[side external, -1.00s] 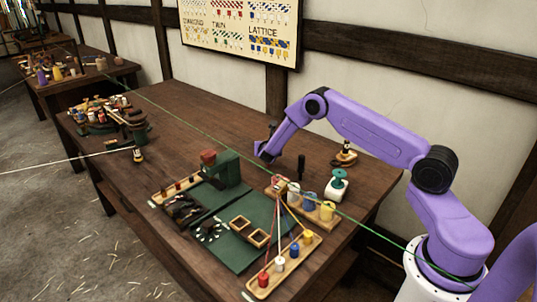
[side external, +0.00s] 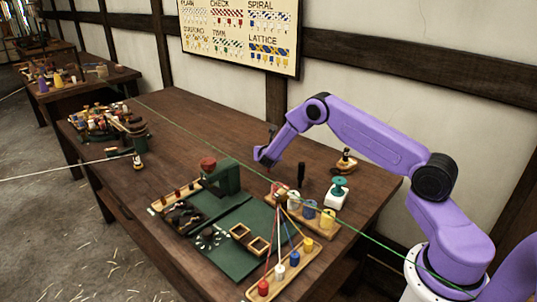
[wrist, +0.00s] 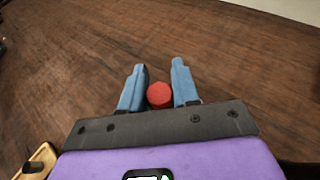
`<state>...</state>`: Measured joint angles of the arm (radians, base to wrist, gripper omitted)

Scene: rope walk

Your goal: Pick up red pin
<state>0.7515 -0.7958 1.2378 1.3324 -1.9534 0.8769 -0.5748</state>
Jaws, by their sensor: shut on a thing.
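My gripper (wrist: 159,72) shows two blue fingers in the wrist view, with a round red pin top (wrist: 159,95) between them. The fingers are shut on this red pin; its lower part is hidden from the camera. In the side external view my gripper (side external: 266,157) hangs over the table behind the green board, and the held pin cannot be made out there. A front rack (side external: 255,293) carries a red pin (side external: 263,287) beside white, blue and yellow ones, with cords running up from them. Another rack (side external: 157,207) at the board's left holds small red pins.
A spool rack (side external: 330,228) and a white block with a teal top (side external: 337,193) stand near my gripper. A green line crosses the scene. Table space behind the stand is clear.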

